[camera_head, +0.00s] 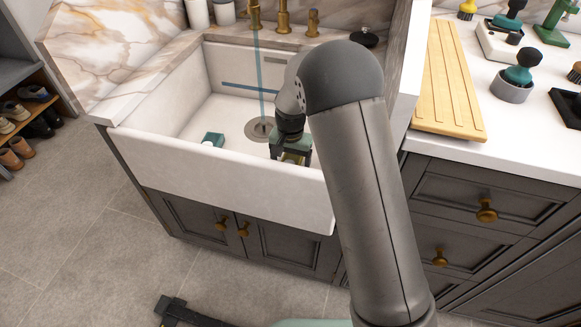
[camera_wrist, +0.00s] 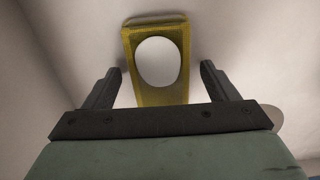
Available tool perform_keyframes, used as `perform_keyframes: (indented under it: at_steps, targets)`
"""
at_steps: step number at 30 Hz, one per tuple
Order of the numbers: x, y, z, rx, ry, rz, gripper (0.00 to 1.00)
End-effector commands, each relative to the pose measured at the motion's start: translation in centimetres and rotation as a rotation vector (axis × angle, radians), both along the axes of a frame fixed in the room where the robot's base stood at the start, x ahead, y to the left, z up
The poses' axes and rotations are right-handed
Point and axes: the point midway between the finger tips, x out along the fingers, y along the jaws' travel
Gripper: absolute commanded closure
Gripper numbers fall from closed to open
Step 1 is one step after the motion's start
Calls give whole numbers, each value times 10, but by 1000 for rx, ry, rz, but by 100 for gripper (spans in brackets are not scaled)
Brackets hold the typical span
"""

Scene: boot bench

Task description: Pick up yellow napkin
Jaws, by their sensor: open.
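A flat yellow rectangle (camera_wrist: 150,99) with a white oval in its middle lies in the wrist view, on the pale sink surface; it looks like the yellow napkin. My gripper (camera_wrist: 161,70) is open, with one finger on each side of the rectangle's lower part. A gap shows between each finger and its edges, and I cannot tell the height between them. In the head view my gripper (camera_head: 291,158) is low inside the white sink, near the front wall. There my arm and gripper hide most of the yellow thing.
The white sink (camera_head: 190,165) has a high front wall close to my gripper. A teal and white item (camera_head: 213,140) lies left of it, and a drain (camera_head: 258,128) is behind. A blue stream drops from the brass tap (camera_head: 283,18). A wooden board (camera_head: 447,80) lies on the right counter.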

Motion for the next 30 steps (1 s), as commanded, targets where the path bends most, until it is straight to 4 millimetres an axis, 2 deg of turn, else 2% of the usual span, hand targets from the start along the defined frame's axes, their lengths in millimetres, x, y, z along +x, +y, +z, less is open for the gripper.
perform_keyframes:
  at_steps: [5,10,11,20,23,30]
  targets:
    - [0,0,0,1,0,0,20]
    - [0,0,0,1,0,0,64]
    - [0,0,0,1,0,0,68]
    - [0,0,3,1,-1,0,68]
    - [1,0,15,2,-4,0,68]
    - [1,1,64,3,-4,0,68]
